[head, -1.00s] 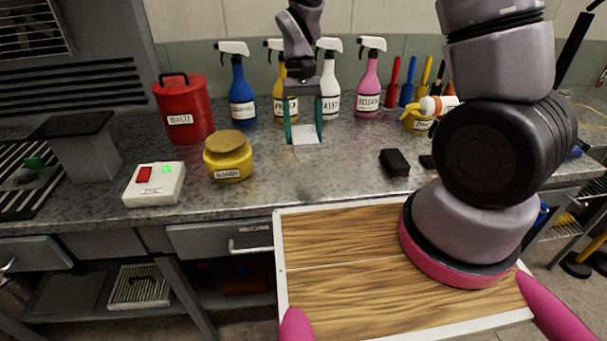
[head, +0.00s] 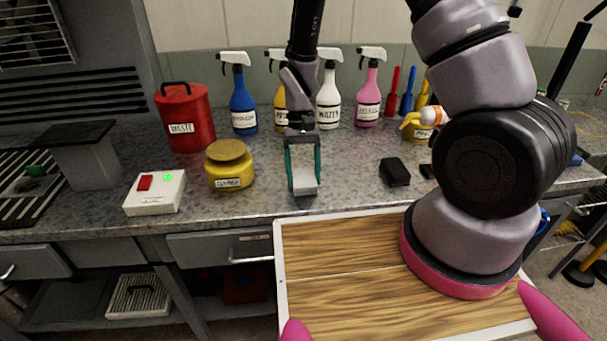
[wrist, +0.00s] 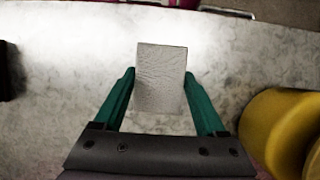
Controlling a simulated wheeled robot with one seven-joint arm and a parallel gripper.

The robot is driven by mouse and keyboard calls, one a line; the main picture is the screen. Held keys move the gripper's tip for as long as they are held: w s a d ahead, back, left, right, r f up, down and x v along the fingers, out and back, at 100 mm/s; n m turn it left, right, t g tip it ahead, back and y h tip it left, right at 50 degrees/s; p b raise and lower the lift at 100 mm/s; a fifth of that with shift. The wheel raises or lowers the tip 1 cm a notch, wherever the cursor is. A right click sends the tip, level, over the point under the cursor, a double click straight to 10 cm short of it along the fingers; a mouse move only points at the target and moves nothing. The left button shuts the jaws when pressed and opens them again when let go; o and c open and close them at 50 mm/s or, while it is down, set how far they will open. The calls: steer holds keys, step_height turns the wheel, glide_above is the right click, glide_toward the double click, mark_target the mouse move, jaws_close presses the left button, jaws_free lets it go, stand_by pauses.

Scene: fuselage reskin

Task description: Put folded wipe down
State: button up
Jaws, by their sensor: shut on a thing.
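The folded wipe (head: 303,170) is a small pale grey-white square. My gripper (head: 304,190) has two green fingers and is shut on the wipe. In the wrist view the wipe (wrist: 161,80) sits between the fingertips and sticks out a little beyond them. The gripper points down over the front part of the grey speckled counter (head: 345,180), near its front edge. I cannot tell whether the wipe touches the counter.
A yellow jar (head: 229,166) stands left of the gripper, with a white switch box (head: 155,193) further left. A black block (head: 395,172) lies to the right. Blue (head: 243,105), white (head: 329,103) and pink (head: 369,100) spray bottles stand behind. The counter between jar and block is clear.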

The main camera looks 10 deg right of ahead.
steer(key=shift+f, duration=0.15)
steer(key=o, duration=1.4)
steer(key=v, duration=1.3)
steer(key=s+d+r+m+t+y, duration=0.1)
steer(key=d+r+t, duration=0.25)
steer(key=r, duration=0.45)
steer(key=s+d+r+m+t+y, duration=0.1)
steer(key=d+r+t, duration=0.1)
steer(key=d+r, duration=0.5)
steer(key=s+d+r+m+t, duration=0.2)
steer(key=s+d+r+t, duration=0.4)
steer(key=s+r, duration=0.3)
step_height(320, 180, up, 4)
steer(key=shift+s+f, duration=0.15)
steer(key=shift+s, duration=0.15)
